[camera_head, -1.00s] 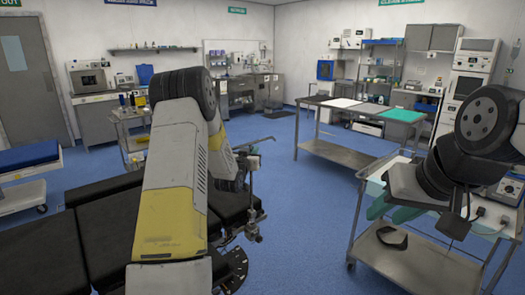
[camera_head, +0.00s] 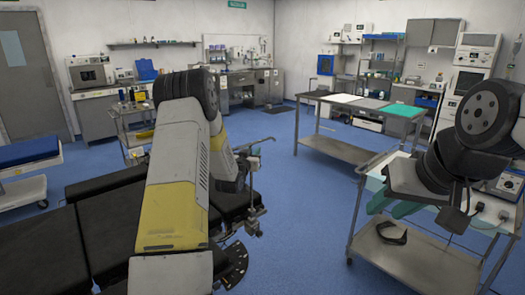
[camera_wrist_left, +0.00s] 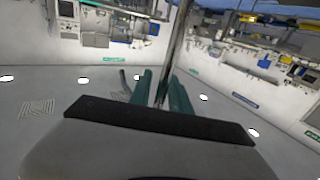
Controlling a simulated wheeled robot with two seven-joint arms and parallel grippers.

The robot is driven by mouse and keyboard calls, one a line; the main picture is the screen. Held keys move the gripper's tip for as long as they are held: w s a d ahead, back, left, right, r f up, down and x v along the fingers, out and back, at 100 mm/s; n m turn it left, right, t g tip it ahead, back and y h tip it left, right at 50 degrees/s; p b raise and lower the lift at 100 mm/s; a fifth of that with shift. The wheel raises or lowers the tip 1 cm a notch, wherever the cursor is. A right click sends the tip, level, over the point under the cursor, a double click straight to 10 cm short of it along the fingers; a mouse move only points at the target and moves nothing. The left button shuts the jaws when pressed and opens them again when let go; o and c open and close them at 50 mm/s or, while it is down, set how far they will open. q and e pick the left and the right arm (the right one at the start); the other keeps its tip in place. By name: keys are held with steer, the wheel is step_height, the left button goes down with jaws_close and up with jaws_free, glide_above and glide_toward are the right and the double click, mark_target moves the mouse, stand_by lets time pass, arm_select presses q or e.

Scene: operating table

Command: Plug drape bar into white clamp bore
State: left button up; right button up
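In the left wrist view the two teal fingers of my left gripper (camera_wrist_left: 160,92) are closed around a thin metal bar (camera_wrist_left: 176,45), the drape bar, which runs up out of the picture. In the head view my left forearm covers that gripper. A thin rod (camera_head: 263,140) sticks out to the right past my arm, above clamp hardware (camera_head: 252,212) at the black operating table's (camera_head: 100,222) right edge. I cannot make out the white clamp's bore or whether the bar touches it. My right gripper (camera_head: 389,206) has its teal fingers apart, empty, above a metal cart.
The metal cart (camera_head: 420,258) stands at right with a dark curved item (camera_head: 392,233) on its lower shelf. A steel table (camera_head: 345,150) with coloured mats is behind. Blue floor (camera_head: 305,210) is free between operating table and cart.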

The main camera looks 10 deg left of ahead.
arm_select(q)
steer(key=shift+o, duration=0.7)
steer(key=s, duration=0.7)
steer(key=shift+s+a, duration=0.3)
steer(key=shift+s, duration=0.1)
